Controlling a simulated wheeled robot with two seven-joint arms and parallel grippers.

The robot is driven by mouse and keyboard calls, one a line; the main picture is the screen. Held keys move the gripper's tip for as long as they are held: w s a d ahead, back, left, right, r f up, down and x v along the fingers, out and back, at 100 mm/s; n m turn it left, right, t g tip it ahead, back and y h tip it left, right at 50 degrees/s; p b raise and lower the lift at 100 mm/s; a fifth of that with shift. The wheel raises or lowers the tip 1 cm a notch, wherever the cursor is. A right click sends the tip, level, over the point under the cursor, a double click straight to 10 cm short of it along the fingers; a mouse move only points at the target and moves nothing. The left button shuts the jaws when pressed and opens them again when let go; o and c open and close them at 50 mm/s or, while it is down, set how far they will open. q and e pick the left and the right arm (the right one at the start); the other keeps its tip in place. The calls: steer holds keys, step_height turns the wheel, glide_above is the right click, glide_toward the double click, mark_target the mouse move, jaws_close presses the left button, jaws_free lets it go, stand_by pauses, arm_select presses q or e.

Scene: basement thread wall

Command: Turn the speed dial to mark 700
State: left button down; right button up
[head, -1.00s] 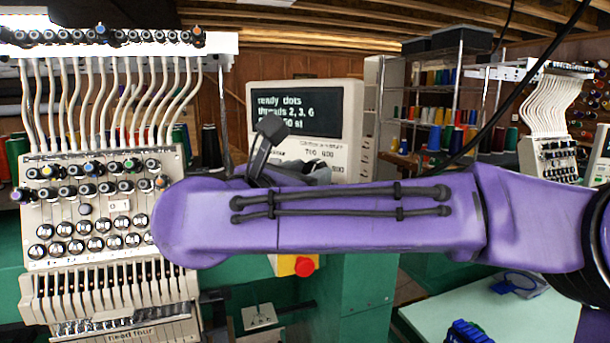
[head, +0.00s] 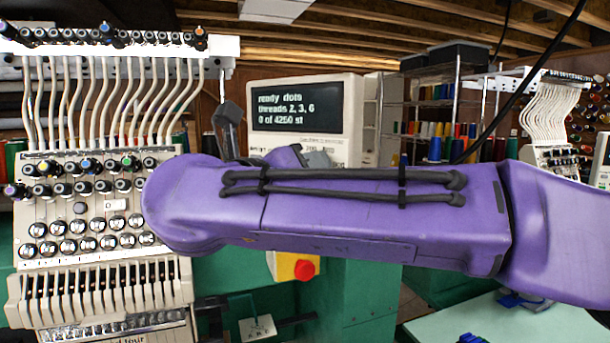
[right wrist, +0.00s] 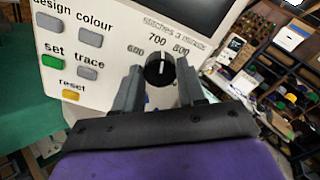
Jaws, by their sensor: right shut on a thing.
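The speed dial (right wrist: 153,73) is a round black knob with a white pointer line on the cream control panel (right wrist: 112,65). In the right wrist view the printed marks 600, 700 and 800 arc above it. The pointer stands nearly upright, toward the 700 mark (right wrist: 157,39). My right gripper (right wrist: 160,79) has one grey finger on each side of the dial and is shut on it. My left gripper is not in view.
The screen (head: 297,107) reads "ready dots, threads 2, 3, 6, 0 of 4250 st". Green set (right wrist: 53,62) and yellow reset (right wrist: 71,95) buttons lie left of the dial. A red stop knob (head: 304,269) sits below my forearm. The embroidery head (head: 95,225) stands at left.

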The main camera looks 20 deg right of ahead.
steer(key=shift+n, duration=1)
steer(key=o, duration=1.1)
steer(key=shift+c, duration=0.2)
steer(key=b+v, duration=0.4)
steer(key=v, duration=0.6)
steer(key=shift+a, duration=0.2)
steer(key=shift+s, duration=0.1)
